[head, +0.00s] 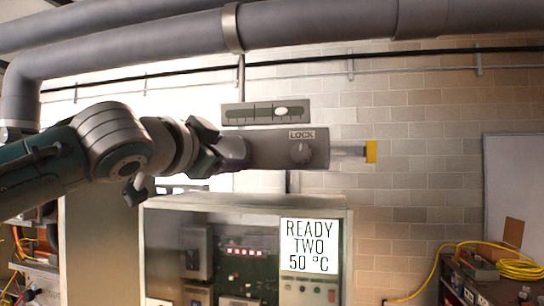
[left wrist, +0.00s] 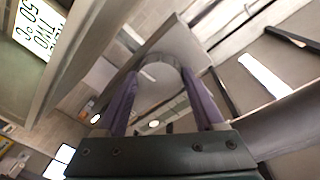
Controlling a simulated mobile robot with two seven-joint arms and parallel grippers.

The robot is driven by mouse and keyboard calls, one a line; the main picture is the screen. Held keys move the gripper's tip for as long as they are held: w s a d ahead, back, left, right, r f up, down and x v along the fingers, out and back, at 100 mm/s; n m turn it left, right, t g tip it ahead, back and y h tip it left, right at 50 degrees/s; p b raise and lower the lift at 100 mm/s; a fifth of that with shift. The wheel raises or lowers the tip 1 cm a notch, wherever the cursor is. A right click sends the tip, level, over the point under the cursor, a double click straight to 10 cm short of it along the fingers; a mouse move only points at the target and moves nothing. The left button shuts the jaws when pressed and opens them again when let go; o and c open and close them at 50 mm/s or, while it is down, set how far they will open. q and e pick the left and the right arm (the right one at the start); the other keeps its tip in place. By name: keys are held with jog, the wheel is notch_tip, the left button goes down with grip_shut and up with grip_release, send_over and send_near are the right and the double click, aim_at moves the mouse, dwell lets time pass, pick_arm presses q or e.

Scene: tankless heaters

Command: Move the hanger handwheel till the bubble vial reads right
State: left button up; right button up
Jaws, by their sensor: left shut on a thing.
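The bubble vial (head: 245,114) is a dark strip with tick marks on a grey plate under the pipe. Its white bubble (head: 289,111) sits well right of the middle. Below it is a grey housing (head: 268,149) with a LOCK knob (head: 301,152) at its right part. My left gripper (head: 232,152) is at the housing's left end. In the left wrist view its two purple fingers (left wrist: 160,85) stand either side of a round grey handwheel (left wrist: 160,82) and are shut on it. In the head view the gripper and wrist hide the handwheel. My right gripper is not in view.
A rod with a yellow end (head: 371,151) sticks out right of the housing. Large grey pipes (head: 310,22) run above, with a hanger strap (head: 232,28). An open heater cabinet (head: 245,203) below has a sign (head: 309,246) reading READY TWO 50 °C.

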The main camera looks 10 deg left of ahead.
pick_arm(q)
jog(key=n+b, duration=0.4)
jog(key=n, duration=0.1)
jog(key=shift+d+f, duration=0.1)
jog(key=shift+f, duration=0.25)
jog(key=n+y+b, duration=0.1)
jog(key=n+b, duration=0.1)
jog(key=n, duration=0.3)
jog(key=shift+d+t+b, duration=0.1)
jog(key=shift+t+b, duration=0.3)
jog(key=n+b, duration=0.1)
jog(key=n, duration=0.4)
jog(key=shift+r+y, duration=0.1)
jog(key=shift+y, duration=0.2)
jog(key=shift+d+r+n+y, duration=0.1)
jog(key=shift+n+y, duration=0.2)
jog(key=shift+n, duration=2.2)
jog(key=o, duration=1.4)
